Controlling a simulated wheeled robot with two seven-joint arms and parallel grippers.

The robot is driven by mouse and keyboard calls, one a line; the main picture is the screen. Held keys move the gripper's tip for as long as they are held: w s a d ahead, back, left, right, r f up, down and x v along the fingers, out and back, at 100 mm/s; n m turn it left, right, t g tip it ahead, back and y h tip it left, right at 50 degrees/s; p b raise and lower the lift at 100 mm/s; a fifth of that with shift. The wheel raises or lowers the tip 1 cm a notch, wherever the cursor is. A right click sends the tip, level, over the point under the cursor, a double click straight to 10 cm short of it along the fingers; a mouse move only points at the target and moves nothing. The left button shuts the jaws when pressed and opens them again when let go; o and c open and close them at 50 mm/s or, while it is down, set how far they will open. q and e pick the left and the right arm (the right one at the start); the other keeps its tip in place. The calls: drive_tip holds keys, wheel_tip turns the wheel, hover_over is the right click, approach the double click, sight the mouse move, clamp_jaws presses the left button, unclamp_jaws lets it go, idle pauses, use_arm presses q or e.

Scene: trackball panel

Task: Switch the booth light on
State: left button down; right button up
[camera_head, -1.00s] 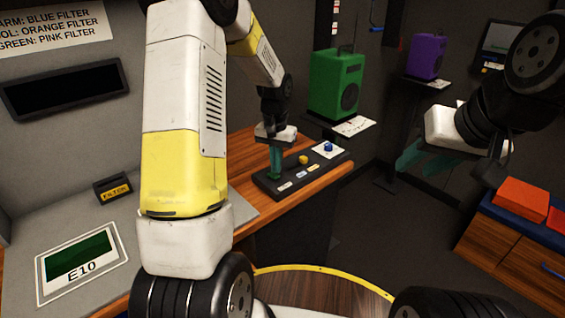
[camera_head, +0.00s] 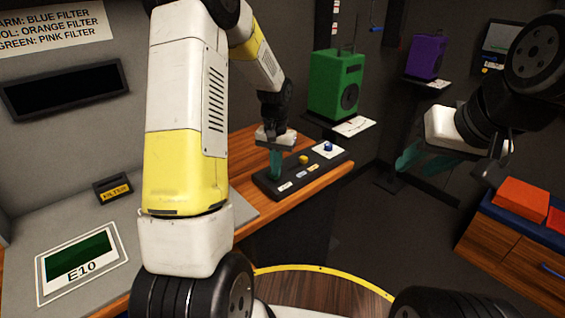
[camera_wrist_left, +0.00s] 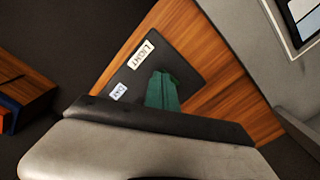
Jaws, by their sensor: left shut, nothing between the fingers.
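A dark control panel (camera_head: 312,166) lies on the wooden counter, with a yellow ball (camera_head: 303,160) and a blue ball (camera_head: 328,147) on it and small white labels along its front. My left gripper (camera_head: 276,176) points down at the panel's left end, its teal fingers shut and empty. In the left wrist view the fingers (camera_wrist_left: 162,92) are beside a label reading LIGHT (camera_wrist_left: 141,54); a smaller label (camera_wrist_left: 118,91) is nearby. The control under the fingers is hidden, and I cannot tell whether they touch it. My right gripper (camera_head: 418,155) hangs in the air at the right, its finger gap unclear.
A green speaker-like box (camera_head: 336,84) stands behind the panel, and a purple one (camera_head: 425,56) is farther back. A FILTER button box (camera_head: 113,190) and an E10 display (camera_head: 80,260) are at the left. A wooden cabinet with orange boxes (camera_head: 520,198) is at the right.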

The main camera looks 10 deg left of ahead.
use_arm(q)
drive_tip(key=shift+f, duration=0.4)
drive_tip(key=shift+r, duration=3.55)
drive_tip(key=s+r+t, duration=0.3)
drive_tip(key=s+r, duration=0.7)
drive_tip(key=r, duration=0.2)
drive_tip(key=s+d+r+t+h, duration=0.1)
drive_tip(key=s+r, duration=0.1)
drive_tip(key=s, duration=0.5)
drive_tip(key=s+d+r+n+t+h, duration=0.1)
drive_tip(key=s+r+t, duration=0.1)
drive_tip(key=s, duration=0.5)
drive_tip(key=shift+s+r, duration=0.15)
drive_tip(key=shift+r, duration=0.1)
drive_tip(key=shift+d, duration=0.1)
